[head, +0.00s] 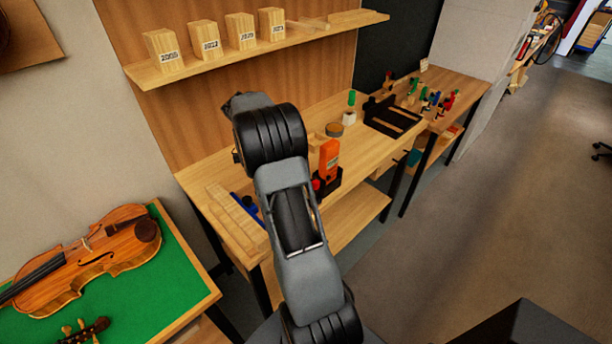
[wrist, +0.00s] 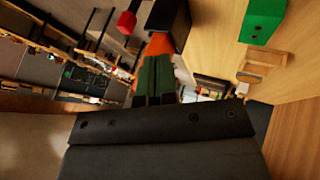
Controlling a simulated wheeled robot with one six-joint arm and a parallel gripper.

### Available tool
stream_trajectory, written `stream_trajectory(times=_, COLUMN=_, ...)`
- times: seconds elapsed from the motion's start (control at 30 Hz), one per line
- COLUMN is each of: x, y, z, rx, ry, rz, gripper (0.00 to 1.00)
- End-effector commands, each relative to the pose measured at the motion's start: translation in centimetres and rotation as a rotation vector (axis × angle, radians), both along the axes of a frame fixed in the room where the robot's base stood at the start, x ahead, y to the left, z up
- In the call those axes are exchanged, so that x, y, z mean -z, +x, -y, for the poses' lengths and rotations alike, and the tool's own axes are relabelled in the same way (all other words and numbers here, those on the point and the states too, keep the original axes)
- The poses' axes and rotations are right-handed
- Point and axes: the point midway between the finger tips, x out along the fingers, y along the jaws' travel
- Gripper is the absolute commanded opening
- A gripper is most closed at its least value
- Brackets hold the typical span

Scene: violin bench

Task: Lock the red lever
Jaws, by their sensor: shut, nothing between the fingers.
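A small red piece (head: 317,184), which looks like the red lever, sits at the left side of a dark holder (head: 330,186) on the bench. In the wrist view the red piece (wrist: 126,22) sticks out on a short stem from the black holder (wrist: 168,18). An orange tool (head: 329,158) stands upright in the holder. My gripper (wrist: 157,62) is shut and empty, its fingertips in front of the orange part (wrist: 160,44) and apart from the red piece. In the head view my arm hides the gripper. I cannot tell the lever's position.
A shelf (head: 330,28) with several labelled blocks hangs above. A violin (head: 90,262) lies on a green table (head: 150,290).

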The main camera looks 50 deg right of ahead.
Motion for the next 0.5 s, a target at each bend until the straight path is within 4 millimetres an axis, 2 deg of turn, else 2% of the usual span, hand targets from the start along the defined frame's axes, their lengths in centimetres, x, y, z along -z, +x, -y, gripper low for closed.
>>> stream_trajectory(times=0.4, x=6.1, y=-4.0, z=2.7, rx=0.001, ry=0.002, rz=-0.004, gripper=0.0)
stream_trajectory(times=0.5, x=5.8, y=-5.3, z=2.5, rx=0.002, ry=0.0, rz=0.0, gripper=0.0)
